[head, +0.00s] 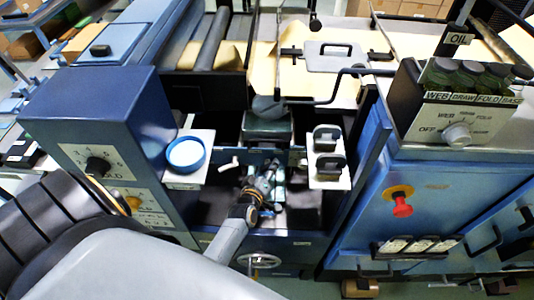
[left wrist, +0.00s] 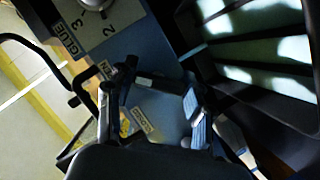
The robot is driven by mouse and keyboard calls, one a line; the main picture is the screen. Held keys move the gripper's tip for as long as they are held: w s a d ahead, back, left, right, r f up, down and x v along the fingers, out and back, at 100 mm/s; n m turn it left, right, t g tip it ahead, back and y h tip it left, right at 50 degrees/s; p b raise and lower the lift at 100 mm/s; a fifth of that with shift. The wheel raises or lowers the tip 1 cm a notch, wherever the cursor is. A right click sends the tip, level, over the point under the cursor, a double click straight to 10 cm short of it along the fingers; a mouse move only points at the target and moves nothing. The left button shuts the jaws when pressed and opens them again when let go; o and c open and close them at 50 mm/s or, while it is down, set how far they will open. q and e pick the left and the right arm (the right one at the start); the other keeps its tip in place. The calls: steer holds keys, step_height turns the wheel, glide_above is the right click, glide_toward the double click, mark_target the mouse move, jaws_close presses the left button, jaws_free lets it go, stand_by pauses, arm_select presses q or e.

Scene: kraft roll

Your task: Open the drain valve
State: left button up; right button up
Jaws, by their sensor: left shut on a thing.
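My left gripper (head: 267,186) is low in the dark central bay of the machine in the head view, at the end of my arm from the lower left. In the left wrist view the left gripper (left wrist: 153,88) shows its two fingers around a dark bar-like part, which looks like the drain valve's handle (left wrist: 150,81). The gripper is shut on it; the fingers hide much of it. A small label plate (left wrist: 142,121) shows between the fingers, too blurred to read. In the head view I cannot make out the valve behind the gripper. My right gripper is not in view.
A blue cabinet (head: 95,110) with knobs stands left of the bay. A blue cabinet with a red button (head: 402,207) stands right. A handwheel (head: 259,261) is below the gripper. A blue-rimmed round cup (head: 186,154) sits on a ledge. A black loop handle (left wrist: 88,78) is near the fingers.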

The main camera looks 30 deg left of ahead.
arm_select(q)
steer(key=o, duration=1.2)
steer(key=shift+c, duration=0.2)
steer(key=shift+s, duration=0.15)
steer(key=v, duration=1.1)
steer(key=shift+s+d, duration=0.2)
steer(key=shift+s, duration=0.15)
